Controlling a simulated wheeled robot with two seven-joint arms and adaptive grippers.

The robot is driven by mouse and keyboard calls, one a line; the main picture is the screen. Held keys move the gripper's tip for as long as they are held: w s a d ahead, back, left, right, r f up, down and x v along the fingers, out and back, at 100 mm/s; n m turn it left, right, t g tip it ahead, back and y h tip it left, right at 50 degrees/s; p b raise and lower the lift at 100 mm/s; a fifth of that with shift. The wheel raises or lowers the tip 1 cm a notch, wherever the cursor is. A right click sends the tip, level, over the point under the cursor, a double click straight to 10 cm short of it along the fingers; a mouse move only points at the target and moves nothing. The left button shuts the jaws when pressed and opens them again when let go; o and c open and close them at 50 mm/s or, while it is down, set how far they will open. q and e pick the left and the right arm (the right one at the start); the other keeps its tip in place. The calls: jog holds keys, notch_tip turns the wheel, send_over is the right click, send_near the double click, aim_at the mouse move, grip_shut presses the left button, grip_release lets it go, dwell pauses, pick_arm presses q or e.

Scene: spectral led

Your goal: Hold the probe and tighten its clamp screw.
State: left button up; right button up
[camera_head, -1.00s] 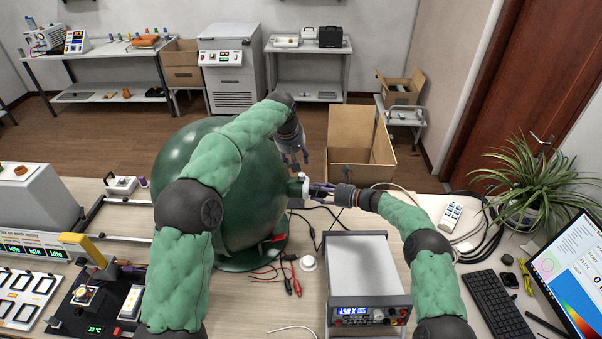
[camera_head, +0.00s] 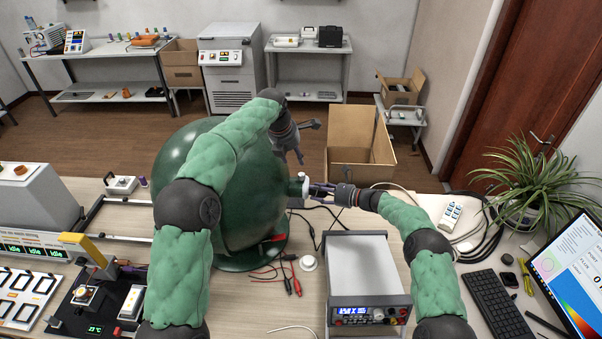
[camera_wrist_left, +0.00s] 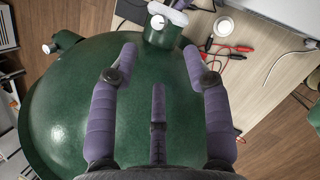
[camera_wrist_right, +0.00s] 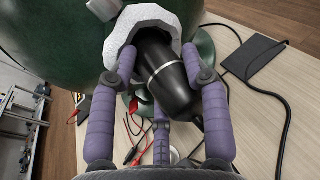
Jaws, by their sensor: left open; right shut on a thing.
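The dark green sphere (camera_head: 225,190) stands on the table with a short side port (camera_head: 297,188) facing right. A white clamp screw knob (camera_head: 303,176) sits on top of the port; it also shows in the left wrist view (camera_wrist_left: 156,21). My right gripper (camera_head: 322,190) is shut on the black probe (camera_wrist_right: 164,75), whose end is at the port's white-lined mouth (camera_wrist_right: 122,40). How deep it sits is hidden. My left gripper (camera_head: 308,141) is open and empty above the sphere's right side. In its wrist view (camera_wrist_left: 159,55) the fingers are spread, with the port and knob beyond them.
A bench instrument (camera_head: 368,280) with a lit display stands right of the sphere. Red and black leads (camera_head: 290,275) and a white round piece (camera_head: 308,263) lie in front of the port. Cables run behind. An open cardboard box (camera_head: 360,150) stands beyond the table.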

aim_at(302, 175)
pick_arm(q)
jog(key=w+f, duration=0.1)
jog(key=f, duration=0.2)
jog(key=w+d+f+n, duration=0.1)
jog(key=f, duration=0.3)
jog(key=w+d+f+n, duration=0.1)
jog(key=w+f, duration=0.1)
jog(key=f, duration=0.2)
jog(key=shift+d+f, duration=0.1)
jog(key=shift+c, duration=0.3)
